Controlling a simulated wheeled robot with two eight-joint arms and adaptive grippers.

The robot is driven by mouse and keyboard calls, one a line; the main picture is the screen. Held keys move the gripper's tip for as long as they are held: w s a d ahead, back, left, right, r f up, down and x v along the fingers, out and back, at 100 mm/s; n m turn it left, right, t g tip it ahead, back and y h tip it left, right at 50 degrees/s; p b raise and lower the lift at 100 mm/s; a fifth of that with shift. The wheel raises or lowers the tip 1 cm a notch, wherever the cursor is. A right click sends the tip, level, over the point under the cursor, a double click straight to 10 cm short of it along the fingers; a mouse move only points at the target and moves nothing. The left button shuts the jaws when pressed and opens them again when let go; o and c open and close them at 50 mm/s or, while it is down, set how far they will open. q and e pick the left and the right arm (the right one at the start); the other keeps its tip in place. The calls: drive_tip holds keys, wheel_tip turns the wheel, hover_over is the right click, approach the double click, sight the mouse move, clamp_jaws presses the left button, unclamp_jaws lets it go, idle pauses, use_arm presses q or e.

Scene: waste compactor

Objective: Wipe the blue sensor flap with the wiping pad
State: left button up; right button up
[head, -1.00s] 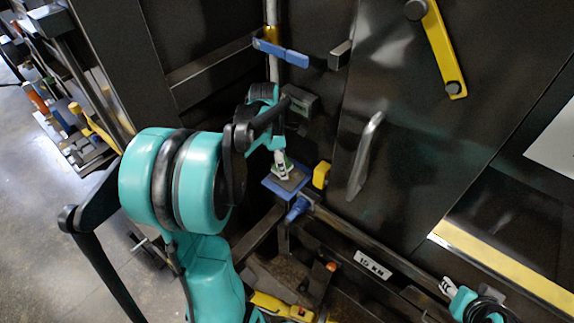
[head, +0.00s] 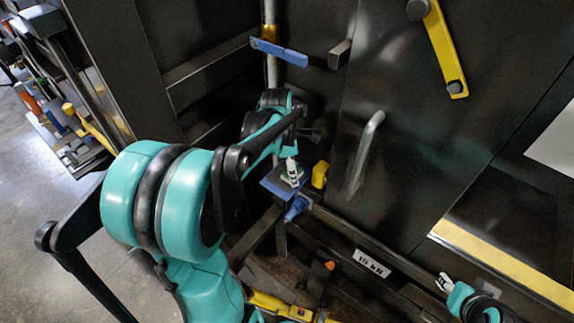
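A blue plate-like flap (head: 274,186), likely the sensor flap, sits low at the machine's front, left of the door handle. My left gripper (head: 292,174) is right over it, with pale fingertips pointing down. A small dark and green piece, likely the wiping pad (head: 291,182), lies between the fingertips and the flap. It is too small to tell whether the fingers grip it or whether it touches the flap. My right gripper (head: 446,284) is at the lower right, away from the flap, its opening unclear.
A blue lever (head: 280,52) sticks out above. A yellow block (head: 320,175) and a blue knob (head: 297,208) are close to the flap. A metal door handle (head: 366,152) and a yellow lever (head: 445,50) are to the right. A "15 KN" label (head: 372,263) is below.

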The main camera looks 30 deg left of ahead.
sight(278, 171)
use_arm(q)
drive_tip(key=shift+s+d, duration=0.15)
drive_tip(key=shift+d, duration=1.2)
drive_tip(key=shift+s+a+f, duration=0.1)
drive_tip(key=shift+s+f, duration=0.1)
drive_tip(key=shift+s, duration=0.5)
drive_tip(key=shift+c, duration=0.4)
drive_tip(key=shift+a, duration=0.55)
drive_tip(key=shift+w+a+r+b, duration=0.1)
drive_tip(key=shift+w+a+b, duration=0.1)
drive_tip(key=shift+a, duration=1.25)
drive_tip(key=shift+w+a+b, duration=0.15)
drive_tip(key=shift+a+b, duration=0.05)
drive_tip(key=shift+a, duration=1.55)
drive_tip(key=shift+r, duration=0.15)
drive_tip(key=shift+w+r, duration=0.15)
drive_tip(key=shift+r, duration=0.05)
drive_tip(key=shift+d, duration=0.7)
drive_tip(key=shift+s+d, duration=0.25)
drive_tip(key=shift+d, duration=0.9)
drive_tip(key=shift+s+d+f, duration=0.1)
drive_tip(key=shift+d+f, duration=0.05)
drive_tip(key=shift+d, duration=0.7)
drive_tip(key=shift+s+d, duration=0.1)
drive_tip(key=shift+d, duration=1)
use_arm(e)
drive_tip(key=shift+f, duration=0.4)
